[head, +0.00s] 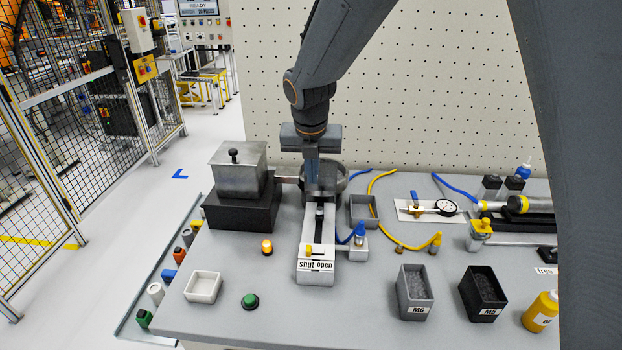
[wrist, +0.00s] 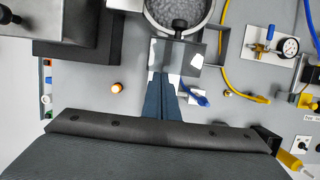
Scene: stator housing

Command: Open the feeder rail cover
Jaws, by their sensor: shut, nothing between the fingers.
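The feeder rail (head: 316,264) runs from the round bowl feeder (head: 335,180) toward the front of the bench. Its front end carries a "shut open" label, with a small yellow piece (head: 309,251) above it nearer "shut". A dark knob (head: 320,211) stands on the rail's grey top. My gripper (head: 312,180) is above the rail's bowl end, pointing down and partly hiding the bowl. In the wrist view, my gripper (wrist: 163,75) has its fingers together and empty, overlapping a grey plate (wrist: 188,55) in front of the bowl (wrist: 180,12). I cannot tell whether they touch it.
A metal box (head: 238,160) on a black block stands left of the bowl. A lit orange lamp (head: 267,247), a white tray (head: 203,287) and a green button (head: 250,301) are left of the rail. A blue-topped fitting (head: 359,238) stands close on its right.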

